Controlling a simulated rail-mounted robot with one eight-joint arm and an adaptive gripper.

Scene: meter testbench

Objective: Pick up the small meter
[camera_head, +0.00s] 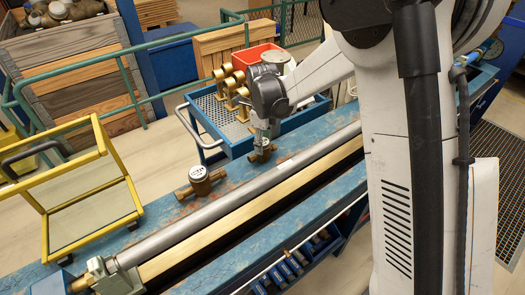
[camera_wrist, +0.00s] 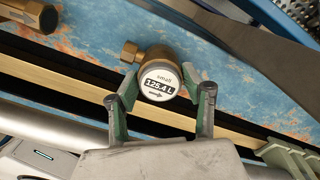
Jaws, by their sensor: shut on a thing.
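The small meter (camera_wrist: 160,82) is a round brass body with a white face reading "small" and 125.4 L, with a brass pipe end on its left side. In the wrist view it sits between the two green-padded fingers of my gripper (camera_wrist: 162,92), which is shut on it. In the head view my gripper (camera_head: 263,138) points down at the small meter (camera_head: 261,156), which is partly hidden by the fingers. It is at or just above the blue bench top; I cannot tell whether it touches.
A larger brass meter (camera_head: 199,180) lies on the blue bench (camera_head: 168,207) to the left. A grey pipe rail (camera_head: 230,197) runs along the bench in front. A blue cart (camera_head: 212,112) with brass parts stands behind. A yellow frame (camera_head: 85,200) stands at left.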

